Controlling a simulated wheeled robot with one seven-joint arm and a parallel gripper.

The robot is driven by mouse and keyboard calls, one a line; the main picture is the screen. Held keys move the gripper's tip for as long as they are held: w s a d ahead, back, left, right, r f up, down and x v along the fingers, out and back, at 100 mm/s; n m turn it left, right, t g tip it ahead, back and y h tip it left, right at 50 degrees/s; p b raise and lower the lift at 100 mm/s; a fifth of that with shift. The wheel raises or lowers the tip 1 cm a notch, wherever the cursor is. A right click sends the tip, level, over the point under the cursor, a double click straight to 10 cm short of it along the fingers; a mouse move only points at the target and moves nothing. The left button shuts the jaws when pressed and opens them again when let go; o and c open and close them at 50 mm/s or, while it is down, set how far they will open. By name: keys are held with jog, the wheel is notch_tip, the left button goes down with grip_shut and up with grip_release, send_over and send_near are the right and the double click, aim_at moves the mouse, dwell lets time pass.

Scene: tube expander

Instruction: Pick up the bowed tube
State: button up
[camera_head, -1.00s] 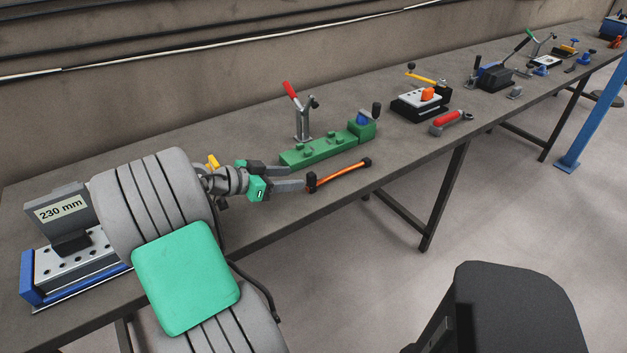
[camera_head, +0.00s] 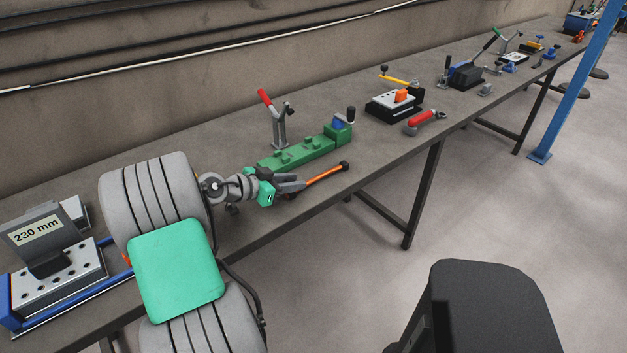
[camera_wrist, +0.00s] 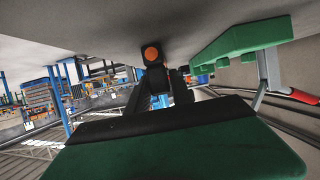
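The bowed tube (camera_head: 325,174) is a thin orange rod with black ends, lying near the bench's front edge before the green fixture. My gripper (camera_head: 301,185) is at its near, left end and covers that end in the head view. In the wrist view, the tube's round orange end face in a black collar (camera_wrist: 151,54) shows just beyond the dark fingers (camera_wrist: 164,80). A gap shows between the fingers lower down. Whether the fingertips touch or clamp the tube is hidden.
The green fixture (camera_head: 305,151) with a red-handled toggle clamp (camera_head: 274,115) stands close behind the tube. A box marked 230 mm (camera_head: 38,236) is at left. A red-handled tool (camera_head: 422,122) and a black-based clamp fixture (camera_head: 394,105) lie farther right. Bare bench lies between.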

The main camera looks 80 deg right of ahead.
grip_shut()
jog(key=shift+r, duration=0.1)
dwell(0.3)
